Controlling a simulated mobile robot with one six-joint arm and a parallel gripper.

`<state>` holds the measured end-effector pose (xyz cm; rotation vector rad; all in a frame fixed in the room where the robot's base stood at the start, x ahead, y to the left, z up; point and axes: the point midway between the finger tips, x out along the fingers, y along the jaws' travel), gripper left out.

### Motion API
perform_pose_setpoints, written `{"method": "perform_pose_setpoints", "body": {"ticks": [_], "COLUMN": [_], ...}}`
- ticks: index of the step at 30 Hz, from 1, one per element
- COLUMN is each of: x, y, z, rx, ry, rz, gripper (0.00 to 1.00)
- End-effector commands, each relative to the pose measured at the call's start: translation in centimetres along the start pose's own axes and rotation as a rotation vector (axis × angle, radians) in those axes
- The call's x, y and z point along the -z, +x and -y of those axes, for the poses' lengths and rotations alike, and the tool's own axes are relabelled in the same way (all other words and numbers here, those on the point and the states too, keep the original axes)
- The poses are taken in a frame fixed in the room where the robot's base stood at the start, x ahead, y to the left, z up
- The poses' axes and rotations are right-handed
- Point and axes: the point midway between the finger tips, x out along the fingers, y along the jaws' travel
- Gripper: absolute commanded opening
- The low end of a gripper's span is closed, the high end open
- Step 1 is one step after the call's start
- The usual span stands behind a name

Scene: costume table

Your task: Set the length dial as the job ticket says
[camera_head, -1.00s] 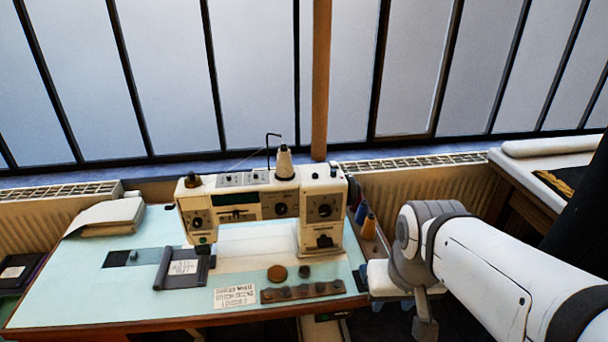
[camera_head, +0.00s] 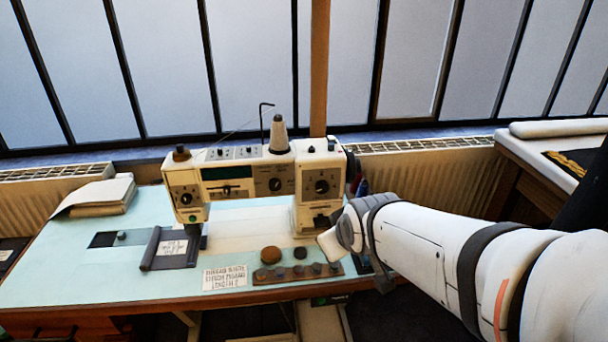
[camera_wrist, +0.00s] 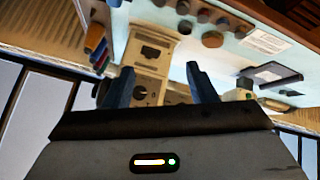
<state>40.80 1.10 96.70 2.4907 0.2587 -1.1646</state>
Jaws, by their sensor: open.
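The cream sewing machine (camera_head: 228,204) stands on the pale blue table. Its front has a dark dial on the left head (camera_head: 186,198), one in the middle (camera_head: 275,184) and one on the right column (camera_head: 322,187). I cannot tell which is the length dial. A white printed card (camera_head: 225,278) lies at the table's front; its print is unreadable. It also shows in the wrist view (camera_wrist: 268,41). My gripper (camera_wrist: 160,86) is open and empty, its blue fingers apart, facing the machine. The right column's dial (camera_wrist: 139,92) shows between them, farther off. The head view hides the fingers.
A dark strip with several knobs (camera_head: 298,273) and a brown round pad (camera_head: 271,255) lie before the machine. A dark clip holder (camera_head: 172,250) is left of them. A thread cone (camera_head: 278,135) stands on top. Folded cloth (camera_head: 97,196) lies at back left.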

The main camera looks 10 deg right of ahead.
Motion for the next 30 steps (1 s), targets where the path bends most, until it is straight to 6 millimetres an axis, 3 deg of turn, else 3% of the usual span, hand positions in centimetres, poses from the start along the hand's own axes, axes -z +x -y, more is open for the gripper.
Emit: {"method": "perform_pose_setpoints", "body": {"ticks": [1, 3, 9, 18, 30], "x": [-0.5, 0.7, 3.1, 4.9, 7.2], "y": [3.3, 5.4, 8.8, 8.9, 10.0], "z": [0.2, -0.1, -1.8, -2.5, -3.6], "rx": [-0.038, -0.099, -0.371, -0.625, -0.643], "ry": [-0.080, -0.193, -0.486, -0.696, -0.711], "rz": [-0.080, -0.199, -0.455, -0.616, -0.620], "gripper": [0.51, 0.51, 0.51, 0.51, 0.51]}}
